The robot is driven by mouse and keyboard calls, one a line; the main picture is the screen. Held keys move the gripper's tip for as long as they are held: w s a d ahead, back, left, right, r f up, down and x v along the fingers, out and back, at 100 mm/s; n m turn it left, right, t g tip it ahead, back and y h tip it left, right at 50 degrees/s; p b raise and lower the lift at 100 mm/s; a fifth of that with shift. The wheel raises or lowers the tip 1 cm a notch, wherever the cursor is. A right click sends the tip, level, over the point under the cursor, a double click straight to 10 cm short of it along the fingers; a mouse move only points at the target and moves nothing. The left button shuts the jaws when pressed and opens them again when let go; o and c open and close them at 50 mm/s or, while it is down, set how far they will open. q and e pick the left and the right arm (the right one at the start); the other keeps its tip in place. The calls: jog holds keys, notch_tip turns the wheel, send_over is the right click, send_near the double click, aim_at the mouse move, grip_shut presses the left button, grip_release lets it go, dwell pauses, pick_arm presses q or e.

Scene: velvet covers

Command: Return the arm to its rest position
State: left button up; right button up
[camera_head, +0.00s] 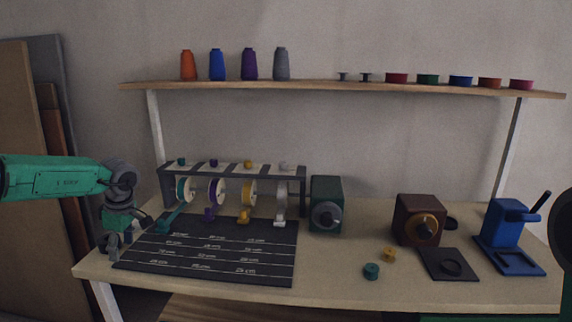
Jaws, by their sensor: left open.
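My left arm (60,177) comes in from the left, green with a dark grey wrist. My left gripper (114,246) is open and empty, pointing down over the left edge of the table, beside the black mat (215,262). I cannot tell its exact height above the table. My right gripper is not in view; only a dark and green part shows at the right edge.

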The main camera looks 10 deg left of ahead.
pick_arm(q)
jog(key=s+d+f+m+t+y+b, duration=0.1)
jog(key=s+d+f+m+t, duration=0.2)
jog(key=d+f+m, duration=0.5)
jog(key=s+d+f+m+t+y+b, duration=0.1)
jog(key=s+d+f+m+t+y, duration=0.2)
jog(key=d+f, duration=0.8)
jog(key=s+d+f+m+g+h, duration=0.1)
jog(key=s+d+f+m+h, duration=0.15)
jog(key=s+d+m, duration=0.4)
jog(key=s+d+f+m+h, duration=0.1)
jog(key=s+d+f+h, duration=0.15)
jog(key=s, duration=0.65)
jog(key=s+m+g+h+b, duration=0.1)
jog(key=s+g, duration=0.3)
jog(key=s, duration=1.1)
jog(key=shift+s+a+r+m, duration=0.2)
jog(key=shift+m, duration=0.55)
jog(key=shift+w, duration=0.15)
